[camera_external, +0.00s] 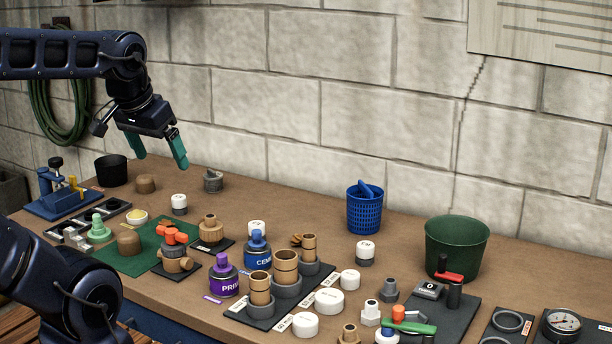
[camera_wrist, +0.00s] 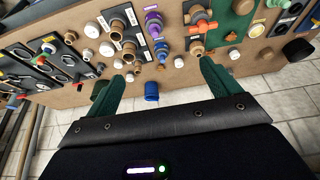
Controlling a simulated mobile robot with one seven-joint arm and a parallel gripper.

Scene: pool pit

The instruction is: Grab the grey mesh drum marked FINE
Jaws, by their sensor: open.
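My gripper (camera_external: 162,160) is open and empty, raised above the left back part of the bench. Its green fingers also show apart in the wrist view (camera_wrist: 161,74). Several small grey drums with white tops stand on the bench. One drum (camera_external: 365,253) stands right of centre, below the blue basket. A third (camera_external: 179,204) stands on the left, nearest below my gripper. Their top markings are too small to read surely, so I cannot tell which says FINE. White tops also show in the wrist view (camera_wrist: 179,62).
A blue basket (camera_external: 364,212) and a green bucket (camera_external: 457,246) stand along the wall. A purple tin (camera_external: 224,277), a blue tin (camera_external: 257,250) and upright tan pipe fittings (camera_external: 286,267) crowd the middle. The bench between the grey fitting (camera_external: 213,181) and the basket is fairly clear.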

